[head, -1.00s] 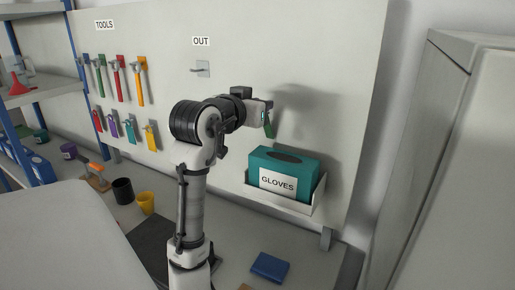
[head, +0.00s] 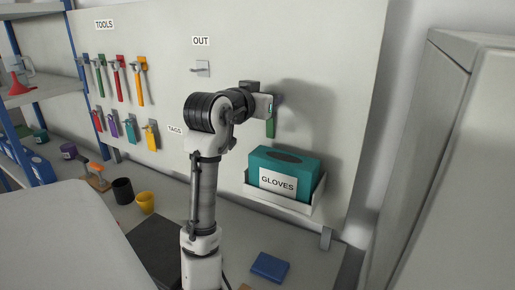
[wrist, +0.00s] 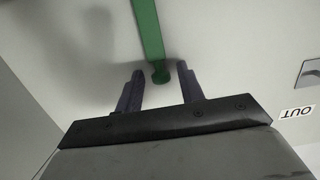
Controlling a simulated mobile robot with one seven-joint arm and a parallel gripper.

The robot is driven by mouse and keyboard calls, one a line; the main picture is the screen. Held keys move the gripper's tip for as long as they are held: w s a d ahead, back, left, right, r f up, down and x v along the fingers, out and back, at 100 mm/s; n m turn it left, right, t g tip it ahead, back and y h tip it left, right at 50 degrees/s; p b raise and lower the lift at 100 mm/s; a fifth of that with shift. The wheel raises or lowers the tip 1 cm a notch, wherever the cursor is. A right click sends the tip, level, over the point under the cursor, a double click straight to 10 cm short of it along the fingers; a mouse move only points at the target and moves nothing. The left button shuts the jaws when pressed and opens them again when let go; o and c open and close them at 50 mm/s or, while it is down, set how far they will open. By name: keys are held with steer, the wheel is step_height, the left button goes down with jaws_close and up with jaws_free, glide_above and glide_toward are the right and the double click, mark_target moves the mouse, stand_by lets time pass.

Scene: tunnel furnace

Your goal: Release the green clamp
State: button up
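The green clamp (wrist: 148,30) shows in the wrist view as a long green bar with a rounded end between my fingertips. My gripper (wrist: 160,74) has its two dark fingers spread, with a visible gap on each side of the green end. In the head view my gripper is up against the board, above the glove box, and the lower part of the green clamp (head: 270,128) hangs upright below it. My wrist hides the clamp's upper end there. What holds the clamp up cannot be seen.
The pale board (head: 340,100) carries an empty hook (head: 201,69) under the OUT label, left of my gripper. A teal glove box (head: 284,166) sits in a holder below. Several coloured tools hang at left. A grey cabinet (head: 460,160) stands at right.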

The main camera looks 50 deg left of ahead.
steer(key=v, duration=0.6)
stand_by(0.7)
